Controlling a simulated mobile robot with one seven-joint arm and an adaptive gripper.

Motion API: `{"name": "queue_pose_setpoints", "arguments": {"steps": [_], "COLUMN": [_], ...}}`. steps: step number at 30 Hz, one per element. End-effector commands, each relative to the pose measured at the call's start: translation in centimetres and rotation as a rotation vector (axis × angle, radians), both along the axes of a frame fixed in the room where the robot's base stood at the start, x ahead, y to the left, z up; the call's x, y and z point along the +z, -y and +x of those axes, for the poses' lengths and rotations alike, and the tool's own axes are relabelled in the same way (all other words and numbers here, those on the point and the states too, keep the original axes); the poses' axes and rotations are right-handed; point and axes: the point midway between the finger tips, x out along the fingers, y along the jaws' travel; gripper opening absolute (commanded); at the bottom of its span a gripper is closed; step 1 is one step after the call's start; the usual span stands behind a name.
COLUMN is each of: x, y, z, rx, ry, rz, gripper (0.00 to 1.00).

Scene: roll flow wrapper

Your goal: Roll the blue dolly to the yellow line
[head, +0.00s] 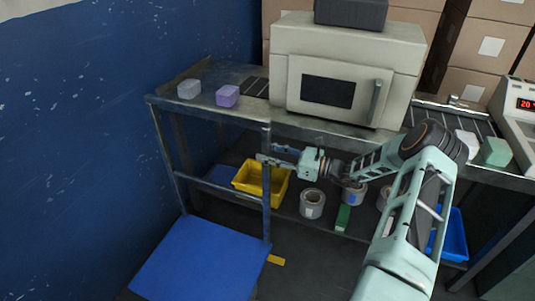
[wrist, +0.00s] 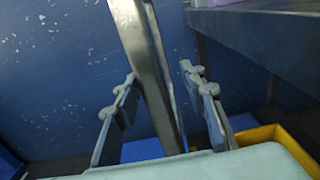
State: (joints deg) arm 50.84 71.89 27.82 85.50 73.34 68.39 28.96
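The blue dolly (head: 200,262) stands on the floor at the lower left of the head view, its flat deck in front of the bench. A grey metal frame with upright posts (head: 267,215) and a crossbar rises at its bench-side edge. My gripper (head: 264,158) is at the right post, well above the deck. In the wrist view, the fingers of my gripper (wrist: 158,78) are apart, with the slanted metal post (wrist: 150,70) between them and gaps showing beside it. A short piece of yellow line (head: 276,260) shows on the floor right of the deck; the deck may hide more.
A blue wall (head: 80,150) stands close on the left. The bench (head: 235,112) carries a cream machine (head: 345,60) and small blocks. Its lower shelf holds a yellow bin (head: 246,184), which also shows in the wrist view (wrist: 275,140), several rolls and a blue bin (head: 455,238).

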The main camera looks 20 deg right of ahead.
Motion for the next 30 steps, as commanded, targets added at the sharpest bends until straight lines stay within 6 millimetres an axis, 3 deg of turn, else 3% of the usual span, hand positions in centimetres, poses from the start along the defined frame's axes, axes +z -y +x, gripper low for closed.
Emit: {"name": "queue_pose_setpoints", "arguments": {"steps": [10, 22, 30], "x": [0.1, 0.1, 0.1], "y": [0.6, 7.2, 9.5], "z": [-0.7, -5.3, -7.0], "rx": [0.005, 0.001, 0.002], "ry": [0.0, 0.0, 0.0], "rz": [0.004, 0.001, 0.002], "gripper": [0.38, 0.38, 0.38]}}
